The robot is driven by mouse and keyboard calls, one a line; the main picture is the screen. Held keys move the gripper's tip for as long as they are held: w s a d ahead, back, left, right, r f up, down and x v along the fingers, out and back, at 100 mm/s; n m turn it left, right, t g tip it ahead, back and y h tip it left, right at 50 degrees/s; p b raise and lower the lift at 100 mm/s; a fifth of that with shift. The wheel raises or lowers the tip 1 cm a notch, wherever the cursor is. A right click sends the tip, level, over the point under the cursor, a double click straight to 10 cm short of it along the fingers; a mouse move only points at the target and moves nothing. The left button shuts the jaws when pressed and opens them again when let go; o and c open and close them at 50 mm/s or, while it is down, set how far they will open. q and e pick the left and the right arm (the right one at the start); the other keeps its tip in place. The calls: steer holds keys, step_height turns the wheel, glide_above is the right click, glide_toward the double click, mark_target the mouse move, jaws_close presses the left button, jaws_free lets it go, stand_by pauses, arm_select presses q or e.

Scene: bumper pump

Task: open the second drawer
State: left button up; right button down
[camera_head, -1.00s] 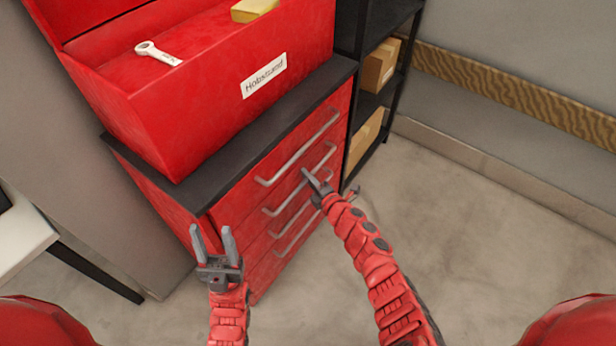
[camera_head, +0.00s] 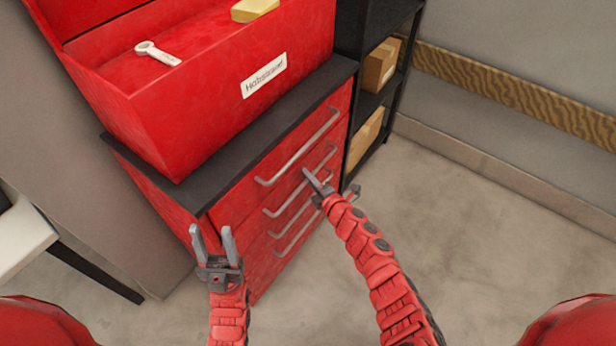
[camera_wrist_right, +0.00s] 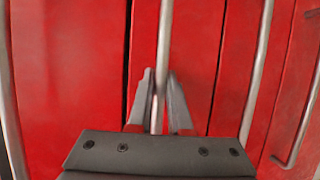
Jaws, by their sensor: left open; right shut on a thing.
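The red drawer cabinet (camera_head: 235,205) has several drawers with long grey bar handles. The second drawer's handle (camera_head: 325,159) runs below the top drawer's handle (camera_head: 300,150). My right gripper (camera_head: 310,178) is at the middle of the second handle. In the right wrist view, this handle (camera_wrist_right: 164,40) passes between the fingers of my right gripper (camera_wrist_right: 160,100), which is shut on it. A dark seam runs beside the second drawer front (camera_wrist_right: 145,45); the drawer looks about flush. My left gripper (camera_head: 214,245) is open and empty in front of the cabinet's left side.
A red open box (camera_head: 200,110) with a wrench (camera_head: 158,53) and a yellow block (camera_head: 254,10) sits on the dark cabinet top (camera_head: 190,195). A black shelf (camera_head: 396,85) with cardboard boxes (camera_head: 380,65) stands right of it. The floor (camera_head: 480,240) at the right is clear.

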steer(key=s+d+b, duration=0.1)
steer(key=s+d, duration=0.6)
steer(key=d, duration=0.3)
steer(key=s+d+b, duration=0.1)
steer(key=s+d, duration=0.6)
steer(key=d, duration=0.3)
steer(key=shift+s+d+b, duration=0.15)
steer(key=shift+s+b, duration=0.25)
steer(key=c, duration=1.1)
jaws_free()
steer(key=shift+v, duration=8.65)
